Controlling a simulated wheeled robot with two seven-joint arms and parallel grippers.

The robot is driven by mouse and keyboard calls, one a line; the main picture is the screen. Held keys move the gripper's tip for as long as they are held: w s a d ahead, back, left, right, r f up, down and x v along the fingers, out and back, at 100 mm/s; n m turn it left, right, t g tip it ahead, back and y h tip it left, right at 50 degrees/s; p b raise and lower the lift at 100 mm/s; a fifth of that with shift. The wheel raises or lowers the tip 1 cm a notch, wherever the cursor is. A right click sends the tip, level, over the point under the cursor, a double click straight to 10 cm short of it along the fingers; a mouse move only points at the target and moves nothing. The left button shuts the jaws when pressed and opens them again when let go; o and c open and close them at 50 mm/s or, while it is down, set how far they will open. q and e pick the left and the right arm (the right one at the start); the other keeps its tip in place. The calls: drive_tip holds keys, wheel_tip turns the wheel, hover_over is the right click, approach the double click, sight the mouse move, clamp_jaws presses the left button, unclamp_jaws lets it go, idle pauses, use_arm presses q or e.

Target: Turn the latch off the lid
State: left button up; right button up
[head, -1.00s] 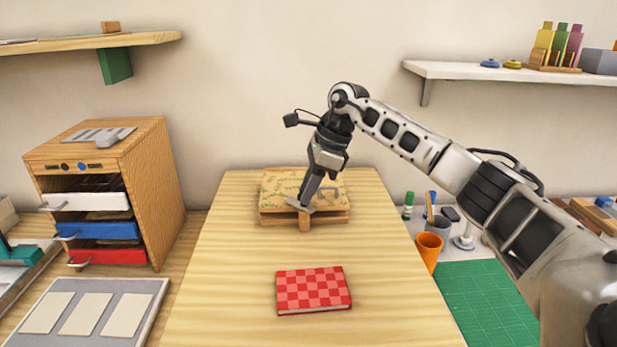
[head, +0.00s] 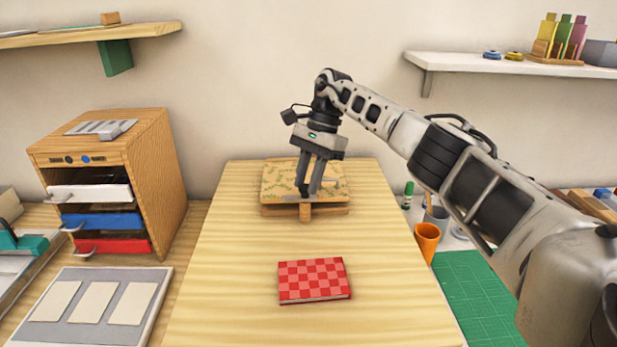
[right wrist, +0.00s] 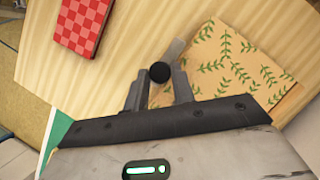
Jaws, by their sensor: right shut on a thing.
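A wooden box with a leaf-patterned lid (head: 280,180) sits towards the far end of the table. The lid also shows in the right wrist view (right wrist: 235,65). My right gripper (head: 308,192) points down over the front part of the lid. In the right wrist view its fingers (right wrist: 160,76) are on either side of a round black knob (right wrist: 160,72), shut on it. A pale bar, seemingly the latch (right wrist: 177,49), runs from behind the knob along the lid's edge. A wooden block (head: 305,213) stands at the box front. My left gripper is not in view.
A red checkered pad (head: 314,280) lies nearer on the table (head: 230,290), with clear wood around it. A drawer cabinet (head: 158,165) stands left. An orange cup (head: 427,240) and a green mat (head: 475,295) are right.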

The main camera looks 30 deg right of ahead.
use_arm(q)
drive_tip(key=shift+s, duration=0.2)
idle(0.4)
use_arm(e)
drive_tip(key=o, duration=1)
